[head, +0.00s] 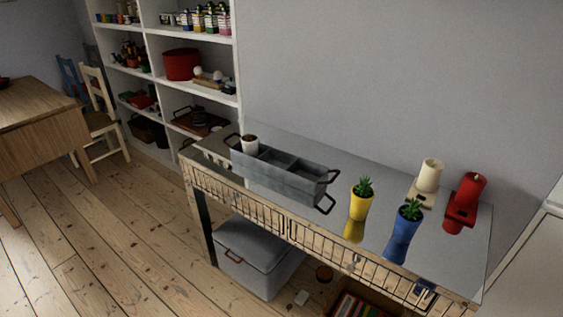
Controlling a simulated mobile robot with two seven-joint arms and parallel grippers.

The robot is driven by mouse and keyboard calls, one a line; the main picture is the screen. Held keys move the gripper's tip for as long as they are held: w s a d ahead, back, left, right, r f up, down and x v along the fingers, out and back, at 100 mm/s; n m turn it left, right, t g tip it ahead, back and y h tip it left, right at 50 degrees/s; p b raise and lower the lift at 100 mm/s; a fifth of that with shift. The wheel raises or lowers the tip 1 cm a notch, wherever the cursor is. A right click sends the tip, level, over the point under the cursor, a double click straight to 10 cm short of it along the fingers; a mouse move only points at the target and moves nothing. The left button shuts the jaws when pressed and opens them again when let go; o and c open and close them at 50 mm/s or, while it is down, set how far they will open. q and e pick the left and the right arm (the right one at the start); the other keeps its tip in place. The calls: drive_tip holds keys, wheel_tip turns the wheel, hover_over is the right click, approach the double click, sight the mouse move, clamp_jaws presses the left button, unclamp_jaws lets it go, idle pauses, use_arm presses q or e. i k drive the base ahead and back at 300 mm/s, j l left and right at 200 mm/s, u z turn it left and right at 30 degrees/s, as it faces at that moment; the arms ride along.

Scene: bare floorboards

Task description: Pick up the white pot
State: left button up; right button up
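A small white pot (250,146) with dark brown contents stands upright at the left end of a grey metal caddy (295,181). It appears to sit in the caddy's left compartment, with its lower part hidden by the caddy wall. The caddy's other compartments look empty. The caddy stands on a long table (340,236) with a shiny grey top. Neither of my grippers is in view.
White shelves (192,62) stand behind left. A grey box (252,262) sits below. Floor is clear at left front.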

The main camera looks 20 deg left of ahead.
sight(249, 142)
drive_tip(key=i+j+z, duration=0.1)
drive_tip(key=j, duration=0.25)
drive_tip(key=i+j+z, duration=0.1)
drive_tip(key=j, duration=0.25)
drive_tip(key=i+j, duration=0.2)
drive_tip(key=j, duration=0.2)
drive_tip(key=i+j+z, duration=0.15)
drive_tip(key=j, duration=0.2)
drive_tip(key=i+j+z, duration=0.1)
drive_tip(key=j, duration=0.3)
